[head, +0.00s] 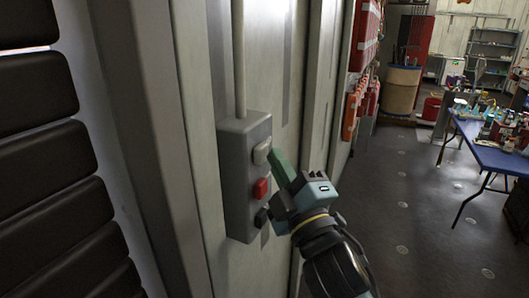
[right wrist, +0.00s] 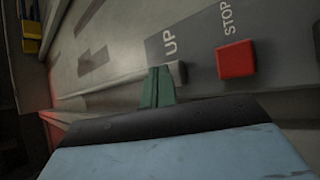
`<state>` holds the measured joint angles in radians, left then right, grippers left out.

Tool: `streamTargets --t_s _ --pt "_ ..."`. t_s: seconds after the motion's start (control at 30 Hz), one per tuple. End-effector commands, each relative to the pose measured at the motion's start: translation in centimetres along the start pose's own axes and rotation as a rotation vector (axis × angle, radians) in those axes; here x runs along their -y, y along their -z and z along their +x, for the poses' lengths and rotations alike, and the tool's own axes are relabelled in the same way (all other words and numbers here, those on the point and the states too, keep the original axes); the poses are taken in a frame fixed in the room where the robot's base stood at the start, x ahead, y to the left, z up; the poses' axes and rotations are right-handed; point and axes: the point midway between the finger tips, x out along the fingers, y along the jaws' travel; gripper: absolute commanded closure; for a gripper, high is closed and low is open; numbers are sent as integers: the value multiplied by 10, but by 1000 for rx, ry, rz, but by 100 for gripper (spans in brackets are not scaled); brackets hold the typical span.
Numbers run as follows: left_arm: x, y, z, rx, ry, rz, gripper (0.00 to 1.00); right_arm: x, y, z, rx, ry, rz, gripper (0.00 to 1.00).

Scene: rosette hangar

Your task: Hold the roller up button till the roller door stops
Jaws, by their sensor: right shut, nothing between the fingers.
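The grey control box (head: 237,205) is mounted on the wall beside the roller door (head: 45,165), whose dark slats fill the left edge of the head view. The box carries a pale up button (head: 262,152) at the top, a red stop button (head: 261,188) and a black button (head: 261,217). My right gripper (head: 279,162) is shut and empty, its green fingertips at the up button. In the right wrist view the fingertips (right wrist: 160,85) overlap the grey button (right wrist: 179,72) under the word UP; I cannot tell whether it is pressed in. My left gripper is not in view.
A conduit (head: 239,60) runs up from the box. The red stop button (right wrist: 235,59) is close beside the fingertips in the wrist view. A blue table (head: 490,158) with clutter stands at the right, a barrel (head: 401,90) farther back. The floor between is clear.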

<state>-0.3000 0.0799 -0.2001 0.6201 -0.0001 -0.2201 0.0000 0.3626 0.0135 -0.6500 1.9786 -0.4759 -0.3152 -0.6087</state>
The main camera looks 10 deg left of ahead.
Motion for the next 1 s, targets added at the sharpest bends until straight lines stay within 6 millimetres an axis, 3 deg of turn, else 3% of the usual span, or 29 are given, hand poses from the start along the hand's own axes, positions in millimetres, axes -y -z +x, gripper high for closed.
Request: streamTargets --t_s 0.53,1.0 --pt "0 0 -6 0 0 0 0 -7 -7 -9 1 0 0 100" --pt "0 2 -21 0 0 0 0 -29 -28 -39 1 0 -1 100"
